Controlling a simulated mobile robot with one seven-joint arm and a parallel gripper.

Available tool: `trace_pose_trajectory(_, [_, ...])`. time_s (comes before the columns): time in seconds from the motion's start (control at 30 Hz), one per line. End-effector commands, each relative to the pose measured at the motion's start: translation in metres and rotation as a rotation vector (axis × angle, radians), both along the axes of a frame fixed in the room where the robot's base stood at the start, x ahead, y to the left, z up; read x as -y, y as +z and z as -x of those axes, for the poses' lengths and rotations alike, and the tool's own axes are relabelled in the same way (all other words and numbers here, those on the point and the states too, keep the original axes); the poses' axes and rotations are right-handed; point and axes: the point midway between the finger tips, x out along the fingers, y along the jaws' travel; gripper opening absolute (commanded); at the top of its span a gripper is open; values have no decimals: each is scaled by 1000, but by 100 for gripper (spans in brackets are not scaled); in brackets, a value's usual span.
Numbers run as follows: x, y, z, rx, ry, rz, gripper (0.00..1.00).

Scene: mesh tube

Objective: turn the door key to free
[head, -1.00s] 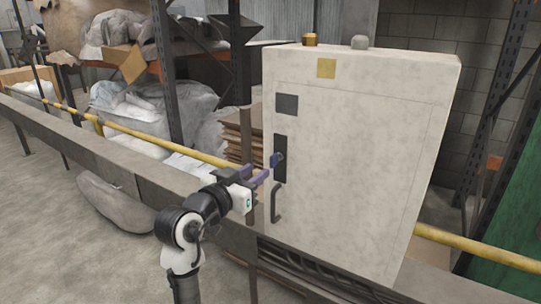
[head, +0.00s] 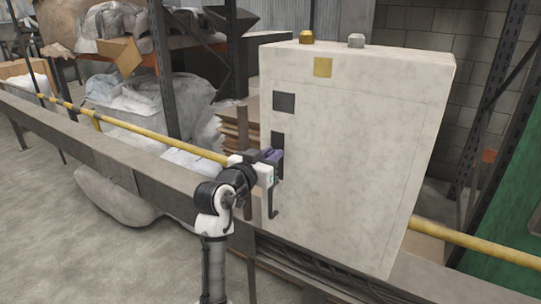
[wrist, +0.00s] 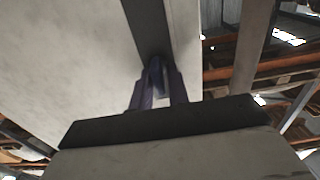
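The grey cabinet (head: 350,150) has a closed door with a dark lock plate (head: 276,140) at its left edge. A blue key sat on this plate in the earlier head view; my gripper (head: 272,157) now covers it there. In the wrist view the blue key (wrist: 156,72) shows ahead, between the tips of my two purple fingers, against the dark plate (wrist: 148,28). My gripper (wrist: 162,85) looks open around the key, with a gap between the fingers. Whether a finger touches the key is hard to tell.
A dark door handle (head: 271,200) hangs just below my gripper. A yellow rail (head: 150,133) and a grey beam (head: 110,155) run past the cabinet. Racks with wrapped sacks (head: 185,100) stand behind. The floor at the left front is free.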

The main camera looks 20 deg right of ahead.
Motion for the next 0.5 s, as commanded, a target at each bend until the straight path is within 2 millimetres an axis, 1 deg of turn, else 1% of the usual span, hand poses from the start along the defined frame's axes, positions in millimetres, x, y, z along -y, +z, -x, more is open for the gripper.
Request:
trace_pose_trajectory(0.03, [0, 0, 0, 0, 0, 0, 10])
trace_pose_trajectory(0.1, [0, 0, 0, 0, 0, 0, 1])
trace_pose_trajectory(0.13, [0, 0, 0, 0, 0, 0, 0])
trace_pose_trajectory(0.5, [0, -2, 0, 26, 0, -19, 0])
